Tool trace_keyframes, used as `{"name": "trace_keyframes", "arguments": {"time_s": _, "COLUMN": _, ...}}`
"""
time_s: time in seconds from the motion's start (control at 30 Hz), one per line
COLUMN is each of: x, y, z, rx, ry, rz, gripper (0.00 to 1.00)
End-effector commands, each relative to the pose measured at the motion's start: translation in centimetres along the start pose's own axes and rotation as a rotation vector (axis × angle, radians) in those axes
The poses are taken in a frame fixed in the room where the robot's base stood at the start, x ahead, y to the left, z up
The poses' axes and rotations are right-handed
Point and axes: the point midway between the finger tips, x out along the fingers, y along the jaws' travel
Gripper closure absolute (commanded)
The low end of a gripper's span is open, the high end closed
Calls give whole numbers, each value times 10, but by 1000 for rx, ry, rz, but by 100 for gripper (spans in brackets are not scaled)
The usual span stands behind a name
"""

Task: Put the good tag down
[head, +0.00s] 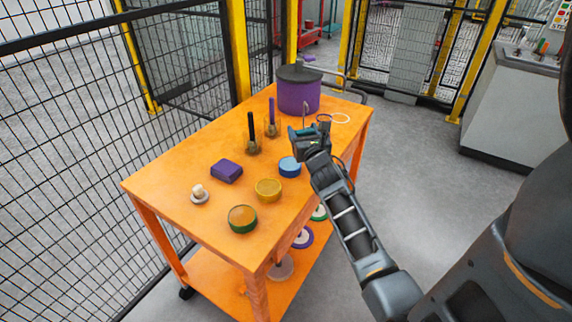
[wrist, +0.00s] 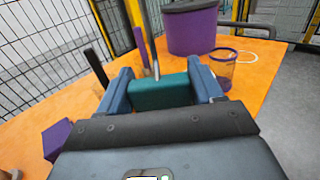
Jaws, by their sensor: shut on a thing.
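My gripper (wrist: 166,86) is shut on a teal-green block (wrist: 158,95), which I take to be the good tag; no lettering shows on it. The block sits squarely between the two blue fingers. In the head view my gripper (head: 302,131) is over the right side of the orange cart top (head: 165,182), in front of the purple pot. The block is hard to make out there. A thin pale rod (wrist: 155,45) rises just behind the block in the wrist view; I cannot tell whether they touch.
The purple pot (head: 298,95) stands at the cart's far end. Bare cart top shows at the near left. Mesh fencing stands left.

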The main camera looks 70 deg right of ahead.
Motion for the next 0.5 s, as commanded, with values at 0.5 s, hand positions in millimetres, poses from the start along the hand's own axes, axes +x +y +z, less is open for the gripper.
{"name": "trace_keyframes", "arguments": {"time_s": 0.5, "x": -10, "y": 14, "z": -13, "rx": -1, "ry": 1, "rz": -4, "gripper": 65}}
